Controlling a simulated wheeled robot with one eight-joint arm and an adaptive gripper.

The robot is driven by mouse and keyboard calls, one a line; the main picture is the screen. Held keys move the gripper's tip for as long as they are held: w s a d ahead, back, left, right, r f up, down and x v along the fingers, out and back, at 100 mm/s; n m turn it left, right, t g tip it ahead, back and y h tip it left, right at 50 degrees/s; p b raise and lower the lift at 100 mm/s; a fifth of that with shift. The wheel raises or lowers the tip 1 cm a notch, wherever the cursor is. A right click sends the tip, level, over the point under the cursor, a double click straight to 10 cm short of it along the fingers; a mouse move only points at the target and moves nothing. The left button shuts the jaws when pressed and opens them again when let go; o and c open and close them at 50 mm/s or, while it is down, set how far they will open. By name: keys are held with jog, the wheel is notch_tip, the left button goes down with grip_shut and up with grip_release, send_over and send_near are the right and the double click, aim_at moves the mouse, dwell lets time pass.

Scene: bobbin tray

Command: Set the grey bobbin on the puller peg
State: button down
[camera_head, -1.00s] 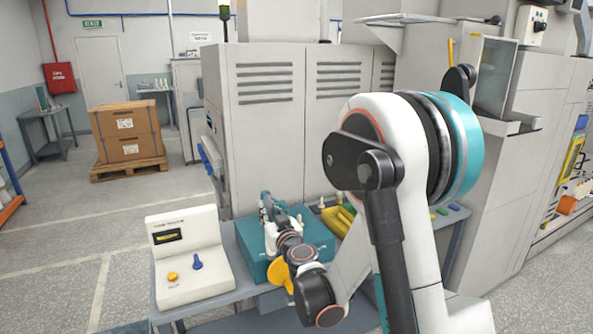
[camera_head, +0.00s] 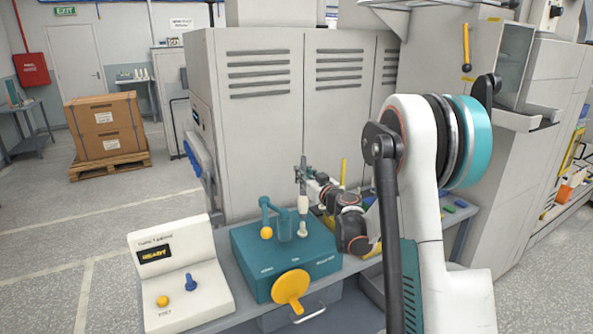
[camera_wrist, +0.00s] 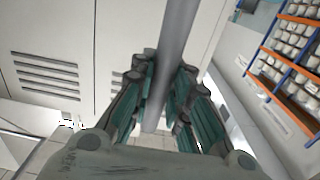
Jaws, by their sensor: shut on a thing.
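The grey bobbin (camera_wrist: 176,45) is a long slim tube between the fingers of my gripper (camera_wrist: 162,85) in the wrist view. In the head view my gripper (camera_head: 302,182) holds it upright above the right part of the teal puller box (camera_head: 262,262). A pale lower end (camera_head: 303,204) shows below the fingers. A short pale peg (camera_head: 302,230) stands on the box top, roughly in line below it. A small gap seems to show between them, though depth is hard to judge. The fingers cover the bobbin's middle.
A teal post with a bent arm and orange ball (camera_head: 266,232) stands left of the peg. An orange disc (camera_head: 290,287) is on the box front. A white control console (camera_head: 178,272) stands left. Grey cabinets (camera_head: 262,120) rise behind the table.

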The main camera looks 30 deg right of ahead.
jog(key=b, duration=0.3)
send_over(303, 204)
jog(key=w, duration=0.1)
jog(key=shift+d+f, duration=0.15)
jog(key=shift+f, duration=1.3)
jog(key=shift+d+f, duration=0.1)
jog(key=shift+f, duration=1.3)
jog(key=shift+f+b, duration=0.55)
jog(key=shift+b, duration=0.35)
jog(key=c, duration=1.9)
grip_release()
jog(key=shift+o, duration=0.5)
jog(key=s+b, duration=0.1)
jog(key=s, duration=1)
jog(key=shift+d+b, duration=0.15)
jog(key=shift+b, duration=0.2)
